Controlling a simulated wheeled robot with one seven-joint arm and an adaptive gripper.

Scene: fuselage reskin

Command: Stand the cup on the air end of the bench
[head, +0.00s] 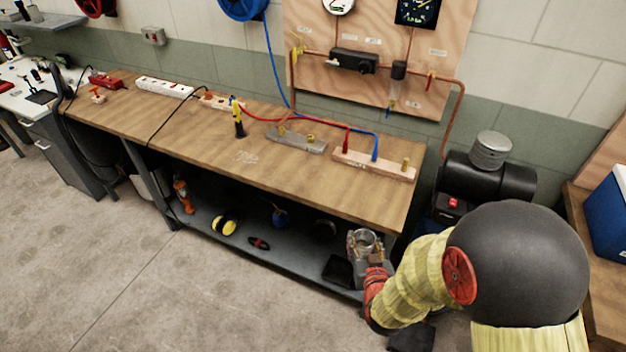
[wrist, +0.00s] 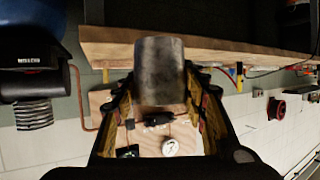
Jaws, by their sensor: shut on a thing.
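The cup (head: 365,240) is a grey metal vessel held in my gripper (head: 369,252), low at the right front of the bench (head: 310,182), apart from its wooden top. In the wrist view the cup (wrist: 159,68) sits between the two fingers of my gripper (wrist: 159,85), which is shut on it. That view is upside down, and the bench edge (wrist: 230,52) runs across its upper part. The bench's right end, near the copper pipe and compressor, has bare wood in front of a wooden block (head: 372,166) with brass fittings.
Red and blue hoses (head: 320,122) lie along the back of the bench. A grey block (head: 296,141) and a yellow-black tool (head: 238,120) stand farther left. A black compressor (head: 488,180) is beyond the right end. A lower shelf (head: 290,268) holds several items.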

